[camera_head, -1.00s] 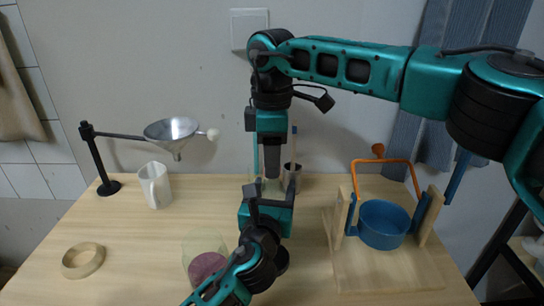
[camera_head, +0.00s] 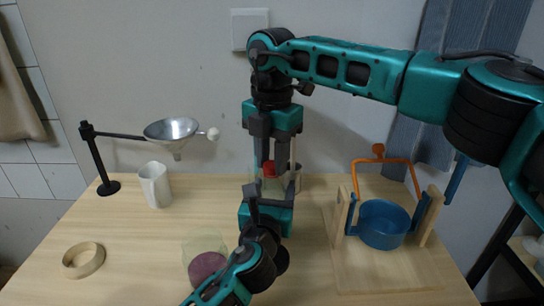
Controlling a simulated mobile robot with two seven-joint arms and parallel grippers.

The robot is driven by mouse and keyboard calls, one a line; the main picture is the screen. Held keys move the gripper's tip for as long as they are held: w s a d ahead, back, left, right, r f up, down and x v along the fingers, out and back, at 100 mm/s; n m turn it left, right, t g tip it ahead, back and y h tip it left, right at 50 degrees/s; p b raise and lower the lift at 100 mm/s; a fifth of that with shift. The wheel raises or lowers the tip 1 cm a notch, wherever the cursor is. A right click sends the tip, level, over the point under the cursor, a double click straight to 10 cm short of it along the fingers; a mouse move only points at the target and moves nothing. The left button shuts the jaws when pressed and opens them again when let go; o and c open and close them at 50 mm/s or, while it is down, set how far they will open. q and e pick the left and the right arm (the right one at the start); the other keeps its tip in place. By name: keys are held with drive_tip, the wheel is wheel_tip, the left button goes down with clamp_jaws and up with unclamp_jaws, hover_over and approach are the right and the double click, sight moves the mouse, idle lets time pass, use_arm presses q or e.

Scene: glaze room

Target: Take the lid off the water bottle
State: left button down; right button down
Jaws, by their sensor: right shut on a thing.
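My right gripper (camera_head: 269,165) points straight down at the back middle of the table and is shut on the red lid (camera_head: 268,168). The water bottle (camera_head: 271,185) is clear, and only a small part shows below the lid. My arms hide most of it. I cannot tell whether the lid still touches the bottle's neck. My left gripper (camera_head: 266,192) reaches from the front to the bottle's height. Its body hides its fingertips, so its grip on the bottle does not show.
A cup with a thin stick (camera_head: 296,180) stands just right of the bottle. A clear jar with maroon contents (camera_head: 207,266), a wooden ring (camera_head: 83,261), a white jug (camera_head: 155,186) and a funnel on a stand (camera_head: 172,131) are left.

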drive_tip(key=n, duration=0.5)
drive_tip(key=shift+n, duration=0.4)
drive_tip(key=n, duration=1)
drive_tip(key=shift+n, duration=0.4)
drive_tip(key=n, duration=0.5)
drive_tip(key=shift+r, duration=0.1)
drive_tip(key=n, duration=0.5)
drive_tip(key=shift+n, duration=0.4)
drive_tip(key=n, duration=1)
drive_tip(key=shift+s+n, duration=0.1)
drive_tip(key=shift+n, duration=0.3)
drive_tip(key=n, duration=0.5)
